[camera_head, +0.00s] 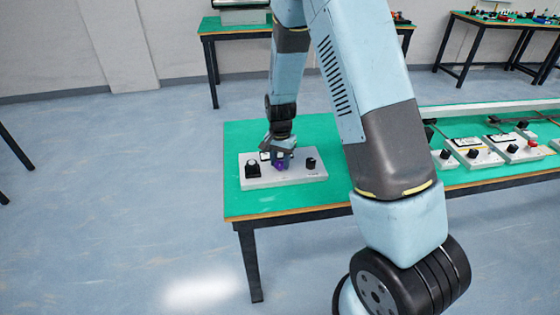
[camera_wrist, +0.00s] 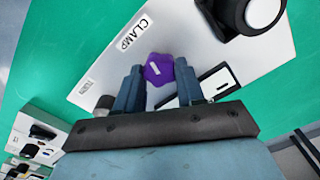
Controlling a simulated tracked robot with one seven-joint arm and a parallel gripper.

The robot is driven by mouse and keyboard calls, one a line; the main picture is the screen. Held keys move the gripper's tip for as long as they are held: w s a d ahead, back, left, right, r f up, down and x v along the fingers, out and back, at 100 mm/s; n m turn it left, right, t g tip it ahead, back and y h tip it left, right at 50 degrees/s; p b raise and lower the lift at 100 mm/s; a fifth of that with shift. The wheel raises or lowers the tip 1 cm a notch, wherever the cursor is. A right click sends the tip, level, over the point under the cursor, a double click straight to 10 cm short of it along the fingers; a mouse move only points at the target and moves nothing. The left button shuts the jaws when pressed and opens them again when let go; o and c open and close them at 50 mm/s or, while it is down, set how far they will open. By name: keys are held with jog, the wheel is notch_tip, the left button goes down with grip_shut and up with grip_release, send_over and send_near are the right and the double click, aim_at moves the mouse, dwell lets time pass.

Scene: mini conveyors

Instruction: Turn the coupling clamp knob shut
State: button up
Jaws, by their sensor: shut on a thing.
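The purple clamp knob (camera_wrist: 158,70) has a white mark on its top and sits on a pale panel (camera_wrist: 90,75) beside a "CLAMP" label (camera_wrist: 134,33). My gripper (camera_wrist: 158,67) is shut on the knob, one finger on each side of it. In the head view, the knob (camera_head: 279,164) shows as a small purple spot below my gripper (camera_head: 282,155), at the middle of the panel (camera_head: 290,182). The lower part of the knob is hidden by the fingers.
A large black knob with a white top (camera_wrist: 262,14) stands near the clamp knob. A black knob (camera_head: 311,163) is at the panel's right end. The panel lies on a green table (camera_head: 240,135). Several other control boxes (camera_head: 475,157) stand farther right.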

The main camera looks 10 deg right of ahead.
aim_at(280, 163)
jog(key=m, duration=0.6)
dwell(0.7)
jog(key=o, duration=1)
jog(key=shift+o, duration=0.2)
jog(key=shift+r, duration=0.1)
notch_tip(280, 163, up, 14)
jog(key=shift+f, duration=0.2)
